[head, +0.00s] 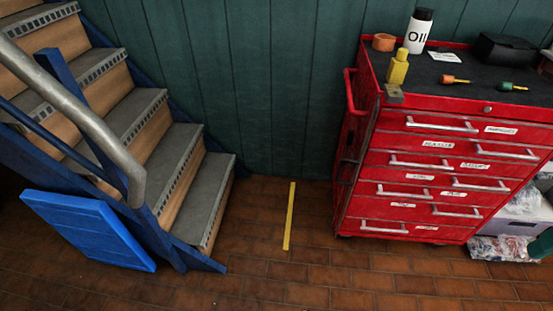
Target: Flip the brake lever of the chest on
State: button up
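A red tool chest (405,215) stands on the right against the green wall. It has several drawers with silver handles and paper labels, and a red push handle (349,105) on its left side. A small dark caster (344,237) shows under its front left corner. I cannot make out a brake lever on it; the caster area is small and dark. My gripper is not in view.
Oil bottle (418,32), yellow bottle (398,68), orange tape roll (383,42) and two screwdrivers are on the chest top. Stairs (150,135) and a blue panel (88,230) stand left. Bagged items (503,248) lie right. Tiled floor around the yellow strip (289,215) is clear.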

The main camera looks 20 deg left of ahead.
aim_at(350, 135)
jog(key=u, duration=0.4)
jog(key=i, duration=0.45)
jog(key=k, duration=0.45)
jog(key=u, duration=0.55)
jog(key=i, duration=0.65)
jog(key=z, duration=0.55)
